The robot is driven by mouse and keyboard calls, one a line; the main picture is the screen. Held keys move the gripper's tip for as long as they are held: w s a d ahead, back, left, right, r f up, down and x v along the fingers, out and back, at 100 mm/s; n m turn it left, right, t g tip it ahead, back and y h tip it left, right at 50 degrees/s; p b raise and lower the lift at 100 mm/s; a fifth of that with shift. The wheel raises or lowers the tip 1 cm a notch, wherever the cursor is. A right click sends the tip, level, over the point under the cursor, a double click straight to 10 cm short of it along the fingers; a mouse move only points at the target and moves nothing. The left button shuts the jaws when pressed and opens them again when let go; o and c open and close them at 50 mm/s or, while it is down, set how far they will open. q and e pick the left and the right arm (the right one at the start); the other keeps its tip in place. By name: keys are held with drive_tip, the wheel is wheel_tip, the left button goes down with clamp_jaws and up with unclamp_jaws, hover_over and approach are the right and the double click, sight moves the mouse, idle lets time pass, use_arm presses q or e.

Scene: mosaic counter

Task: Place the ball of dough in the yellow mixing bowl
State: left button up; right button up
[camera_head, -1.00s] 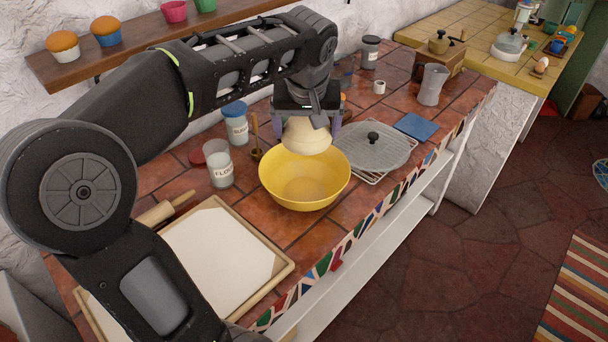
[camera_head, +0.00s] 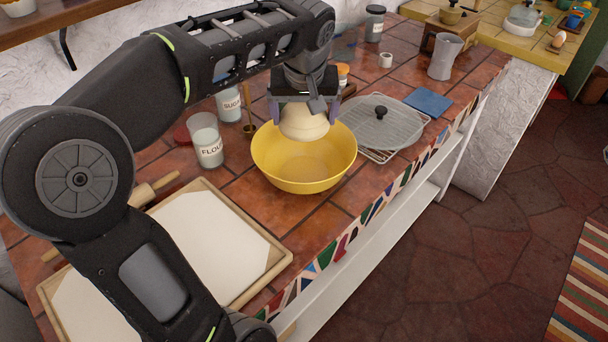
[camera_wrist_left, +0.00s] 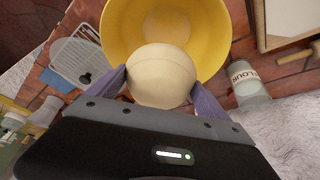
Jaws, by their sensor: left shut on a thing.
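The pale ball of dough (camera_head: 304,124) is between the fingers of my left gripper (camera_head: 304,112), which is shut on it. In the head view the dough overlaps the back part of the yellow mixing bowl (camera_head: 290,178). In the left wrist view the dough (camera_wrist_left: 161,77) sits between both purple-grey fingers, and the yellow bowl (camera_wrist_left: 214,30) lies beyond it. The bowl stands upright on the tiled counter, and the part of its inside that shows is empty. Whether the dough touches the bowl, I cannot tell. My right gripper is out of view.
A flour jar (camera_head: 206,141) and a sugar jar (camera_head: 229,104) stand left of the bowl. A lid on a wire rack (camera_head: 385,125) lies to its right, with a blue cloth (camera_head: 427,102) beyond. A wooden board (camera_head: 272,262) with a white sheet lies at front left.

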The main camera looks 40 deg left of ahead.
use_arm(q)
drive_tip(key=shift+r, duration=0.1)
hover_over(304, 174)
wheel_tip(304, 174, down, 6)
idle(0.4)
drive_tip(key=shift+f, duration=0.25)
wheel_tip(304, 174, down, 4)
drive_tip(key=shift+r, duration=0.25)
drive_tip(key=shift+f+b, duration=0.6)
drive_tip(key=shift+f, duration=0.05)
drive_tip(key=o, duration=1.5)
drive_tip(key=shift+o, duration=0.2)
drive_tip(key=shift+r, duration=0.15)
